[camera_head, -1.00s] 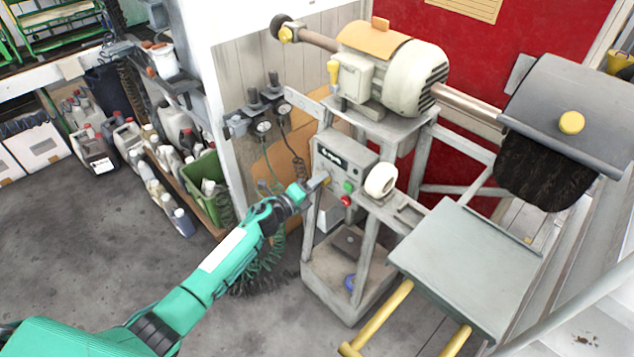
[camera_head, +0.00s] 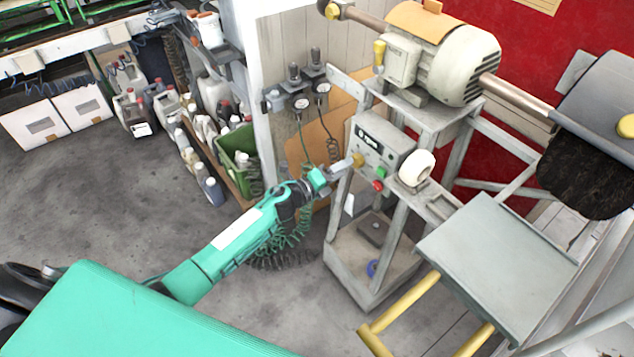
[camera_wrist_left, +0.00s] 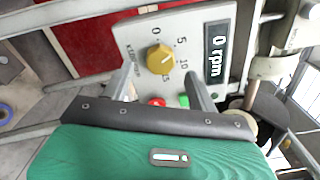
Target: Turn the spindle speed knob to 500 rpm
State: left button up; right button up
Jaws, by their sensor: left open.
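The spindle speed knob (camera_wrist_left: 160,60) is a yellow dial on the grey control box, with a scale reading 0, 5, 10 and 15 around it in the left wrist view. It also shows in the head view (camera_head: 358,160). The display (camera_wrist_left: 217,52) beside it reads 0 rpm. My left gripper (camera_wrist_left: 160,88) is open, with its two fingers apart in front of the panel and the knob showing between and beyond them. In the head view my left gripper (camera_head: 341,168) is at the panel's left side, close to the knob. I cannot tell whether it touches.
A green button (camera_head: 380,173) and a red button (camera_head: 378,185) sit on the same panel, near the fingers. The motor (camera_head: 440,60) stands above the box, with the dark brush (camera_head: 585,180) at right. A grey table plate (camera_head: 498,250) lies in front.

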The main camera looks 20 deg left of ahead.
pick_arm(q)
jog(key=b+v, duration=0.1)
jog(key=v, duration=0.9)
jog(key=shift+b, duration=0.3)
pick_arm(e)
jog(key=shift+w+a+f, duration=0.15)
jog(key=shift+w+f, duration=0.1)
jog(key=shift+w, duration=0.3)
jog(key=shift+w+a+f, duration=0.15)
jog(key=shift+w+f, duration=0.1)
jog(key=shift+w, duration=0.3)
pick_arm(q)
jog(key=shift+a, duration=0.1)
pick_arm(e)
jog(key=shift+s+d, duration=0.1)
jog(key=shift+s, duration=0.05)
jog(key=shift+s+d, duration=0.15)
jog(key=shift+s, duration=0.1)
